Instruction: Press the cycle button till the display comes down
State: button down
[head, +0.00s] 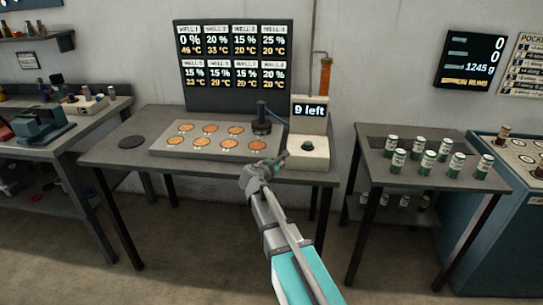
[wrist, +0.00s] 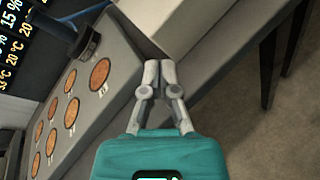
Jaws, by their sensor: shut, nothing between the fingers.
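A pale control box (head: 310,148) stands at the right end of the middle table. A dark green round button (head: 307,145) sits on its front ledge, and a small display (head: 311,110) above it reads "9 left". My gripper (head: 277,162) is shut and empty, just left of the button and in front of the box. In the wrist view my gripper (wrist: 159,65) has its fingertips together near the lower edge of the pale box (wrist: 178,25). The button does not show in the wrist view. I cannot tell whether the fingers touch the box.
A plate with several copper-coloured wells (head: 201,140) lies left of the box, with a dark nozzle post (head: 262,122) at its right end. A wall board (head: 235,65) lists well percentages and temperatures. A side table (head: 425,160) with several small jars stands right.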

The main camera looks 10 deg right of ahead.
jog(key=s+d+f+m+g+y, duration=0.2)
jog(key=s+f+m+g, duration=0.3)
jog(key=s, duration=0.3)
jog(key=s+d+f+m+g+y, duration=0.1)
jog(key=s+f+m+g, duration=0.1)
jog(key=s+f+m, duration=0.4)
jog(key=s+a+f+m+g+y, duration=0.1)
jog(key=s+a+m+g+y, duration=0.1)
jog(key=s+m, duration=0.3)
jog(key=s+a+f+m+g+y, duration=0.1)
jog(key=s+a+m+g+y, duration=0.1)
jog(key=s, duration=0.7)
jog(key=shift+a+f+m+y, duration=0.25)
jog(key=shift+a+m+y, duration=0.4)
jog(key=shift+m+y, duration=0.75)
jog(key=shift+s, duration=0.25)
